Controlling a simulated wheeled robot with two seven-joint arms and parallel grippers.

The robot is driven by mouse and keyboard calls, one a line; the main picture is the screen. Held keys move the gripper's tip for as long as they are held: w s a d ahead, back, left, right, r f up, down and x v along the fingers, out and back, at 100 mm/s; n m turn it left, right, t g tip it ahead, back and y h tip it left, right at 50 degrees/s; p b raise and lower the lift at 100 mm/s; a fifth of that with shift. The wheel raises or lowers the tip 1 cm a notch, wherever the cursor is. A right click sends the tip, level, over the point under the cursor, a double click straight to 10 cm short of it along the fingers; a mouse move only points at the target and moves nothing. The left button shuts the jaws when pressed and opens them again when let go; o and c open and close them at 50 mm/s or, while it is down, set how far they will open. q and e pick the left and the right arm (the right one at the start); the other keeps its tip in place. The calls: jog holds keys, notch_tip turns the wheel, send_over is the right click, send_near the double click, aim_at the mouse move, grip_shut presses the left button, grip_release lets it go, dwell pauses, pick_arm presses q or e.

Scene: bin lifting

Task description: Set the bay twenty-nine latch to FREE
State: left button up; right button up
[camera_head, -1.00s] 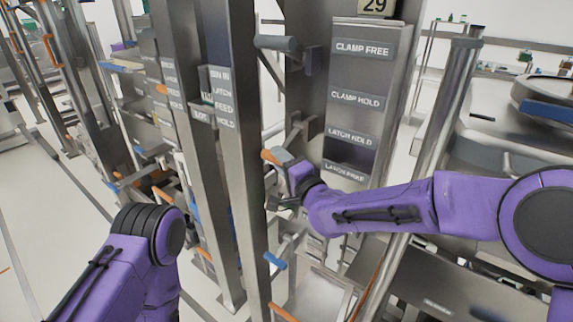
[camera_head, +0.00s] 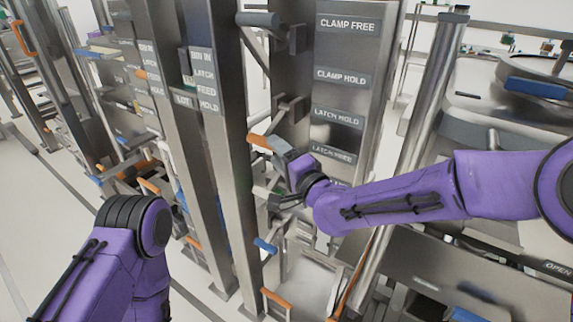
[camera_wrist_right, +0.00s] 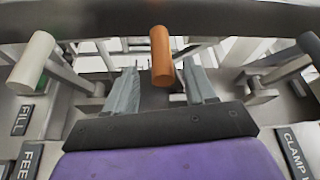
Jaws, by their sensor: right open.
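The latch lever has an orange handle (camera_head: 260,141) at the left edge of the label panel in the head view. It sits roughly level with the space between the LATCH HOLD label (camera_head: 337,118) and the LATCH FREE label (camera_head: 333,156). My right gripper (camera_head: 272,170) is at this handle. In the right wrist view the orange handle (camera_wrist_right: 161,57) stands between the two open grey fingers of my right gripper (camera_wrist_right: 160,72), with gaps on both sides. My left arm shows at lower left; its gripper is out of view.
A grey-handled lever (camera_head: 257,19) stands above, near the CLAMP FREE label (camera_head: 348,24). A blue handle (camera_head: 265,245) and another orange handle (camera_head: 276,299) lie below. A steel post (camera_head: 218,150) stands just left of my right gripper. A round steel post (camera_head: 425,110) stands right of the panel.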

jog(key=v, duration=0.5)
jog(key=shift+s+d+b, duration=0.25)
jog(key=shift+s+b, duration=0.05)
jog(key=shift+b, duration=0.05)
